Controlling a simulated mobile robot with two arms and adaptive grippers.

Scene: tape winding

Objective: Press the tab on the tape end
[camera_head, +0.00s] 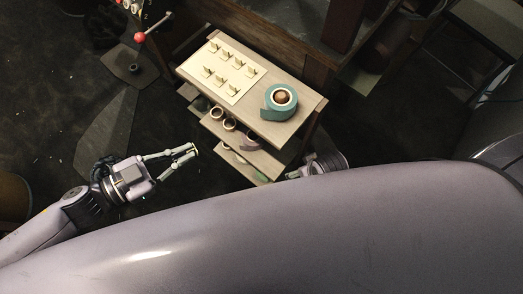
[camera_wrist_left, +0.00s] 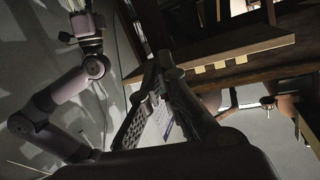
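A teal tape roll (camera_head: 279,99) rests on the right part of the small table's top, with its loose end at the lower left of the roll. A cream sheet (camera_head: 243,90) with several small upright cream tabs (camera_head: 221,80) lies to its left. My left gripper (camera_head: 194,151) is left of and in front of the table, apart from it. Its fingertips look close together and nothing clear is held; the gap is hard to judge. Its dark fingers also show in the left wrist view (camera_wrist_left: 158,64). My right gripper (camera_head: 313,166) is mostly hidden beside the table's lower right side.
The small wooden table (camera_head: 294,131) has lower shelves with several tape rolls (camera_head: 229,124). A stand with a red knob (camera_head: 139,37) is at the upper left. Dark wooden furniture (camera_head: 272,34) stands behind the table. My pale body fills the bottom. Floor left of the table is clear.

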